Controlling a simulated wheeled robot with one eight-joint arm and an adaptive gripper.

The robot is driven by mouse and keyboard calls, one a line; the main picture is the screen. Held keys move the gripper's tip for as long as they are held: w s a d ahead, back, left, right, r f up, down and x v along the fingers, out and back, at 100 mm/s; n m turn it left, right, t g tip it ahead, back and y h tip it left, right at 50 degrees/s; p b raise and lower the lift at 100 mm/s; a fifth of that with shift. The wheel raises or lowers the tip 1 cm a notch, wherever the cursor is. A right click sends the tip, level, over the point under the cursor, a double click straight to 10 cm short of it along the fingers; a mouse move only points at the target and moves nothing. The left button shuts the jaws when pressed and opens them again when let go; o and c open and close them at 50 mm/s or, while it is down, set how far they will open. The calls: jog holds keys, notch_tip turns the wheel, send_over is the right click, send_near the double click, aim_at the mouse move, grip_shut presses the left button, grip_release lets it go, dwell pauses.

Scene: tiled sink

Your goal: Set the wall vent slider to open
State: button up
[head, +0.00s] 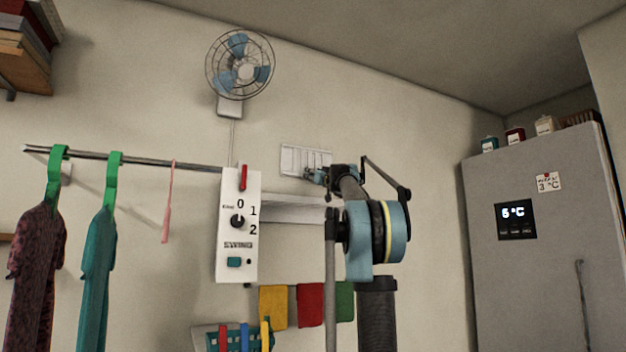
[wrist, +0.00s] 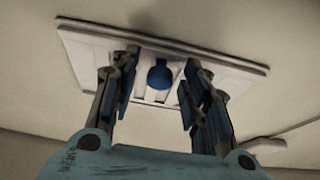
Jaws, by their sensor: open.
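The wall vent (head: 293,158) is a pale slatted panel high on the wall, right of the fan. In the wrist view, the vent plate (wrist: 88,45) fills the upper middle, seen from below. A round blue slider knob (wrist: 159,75) stands out near its centre. My gripper (wrist: 161,62) is open, with one finger on each side of the knob and visible gaps on both sides. In the head view, my gripper (head: 313,174) is at the vent's lower right edge. The knob cannot be made out there, and I cannot tell whether the slider stands open or closed.
A white control panel (head: 238,260) and a rail (head: 135,158) with hanging clothes are left of my arm. A fan (head: 240,65) is above. A grey fridge (head: 545,275) stands right. The wall between vent and fridge is clear.

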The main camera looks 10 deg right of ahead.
jog(key=shift+c, duration=0.4)
grip_shut()
jog(key=shift+s+a, duration=0.2)
jog(key=shift+a, duration=0.35)
jog(key=shift+s+a, duration=0.15)
jog(key=shift+a, duration=0.35)
jog(key=shift+o, duration=0.4)
grip_release()
jog(key=shift+a, duration=0.1)
jog(key=shift+s, duration=0.1)
jog(key=v, duration=1.1)
jog(key=shift+s+f, duration=0.25)
jog(key=shift+s, duration=0.05)
